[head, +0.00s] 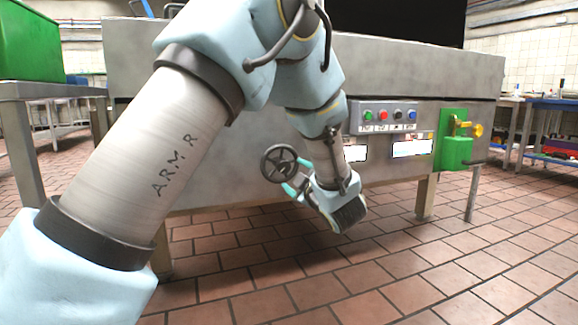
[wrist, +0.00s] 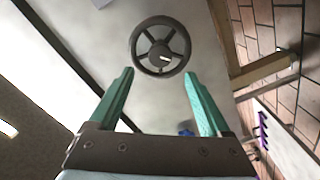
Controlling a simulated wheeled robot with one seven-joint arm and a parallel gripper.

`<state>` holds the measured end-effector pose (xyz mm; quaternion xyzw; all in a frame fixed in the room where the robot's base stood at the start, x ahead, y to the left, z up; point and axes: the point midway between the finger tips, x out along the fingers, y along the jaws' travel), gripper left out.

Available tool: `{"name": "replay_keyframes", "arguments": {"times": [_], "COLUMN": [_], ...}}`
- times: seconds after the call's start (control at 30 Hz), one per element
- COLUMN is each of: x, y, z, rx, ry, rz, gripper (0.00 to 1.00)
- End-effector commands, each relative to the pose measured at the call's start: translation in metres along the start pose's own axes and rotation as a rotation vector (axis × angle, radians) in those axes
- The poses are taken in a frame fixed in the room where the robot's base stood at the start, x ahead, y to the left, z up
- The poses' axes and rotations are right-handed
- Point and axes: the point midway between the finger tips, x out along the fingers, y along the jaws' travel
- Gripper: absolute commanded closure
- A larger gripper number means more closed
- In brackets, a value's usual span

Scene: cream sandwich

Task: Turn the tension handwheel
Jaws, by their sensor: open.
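The tension handwheel (head: 279,163) is a dark, spoked wheel on the front of the grey metal machine (head: 220,140). In the wrist view the handwheel (wrist: 160,46) sits ahead of the fingers, centred between them. A small pale handle or mark shows on its face. My gripper (head: 292,190) has teal fingers and is just right of and below the wheel in the head view. In the wrist view my gripper (wrist: 158,84) is open, with nothing between the fingertips. I cannot tell whether a fingertip touches the rim.
Right of the wheel are a panel with several coloured buttons (head: 388,116) and a green box with a yellow knob (head: 455,140). A green bin (head: 40,45) stands on a metal table at left. The tiled floor (head: 400,280) in front is clear.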

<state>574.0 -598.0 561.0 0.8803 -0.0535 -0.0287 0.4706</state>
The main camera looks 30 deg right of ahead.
Motion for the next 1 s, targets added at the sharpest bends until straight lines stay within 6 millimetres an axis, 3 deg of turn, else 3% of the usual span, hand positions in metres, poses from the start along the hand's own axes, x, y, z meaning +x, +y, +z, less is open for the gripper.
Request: {"name": "replay_keyframes", "arguments": {"times": [0.2,0.37,0.87,1.0], "x": [-0.029,-0.035,-0.033,-0.010], "y": [0.001,0.000,-0.001,-0.005], "z": [0.000,0.000,-0.002,-0.020], "rx": [0.001,0.000,0.003,0.042], "ry": [-0.002,0.000,-0.003,-0.060], "rz": [0.000,-0.001,-0.003,-0.039], "gripper": [0.19,0.19,0.19,0.19]}}
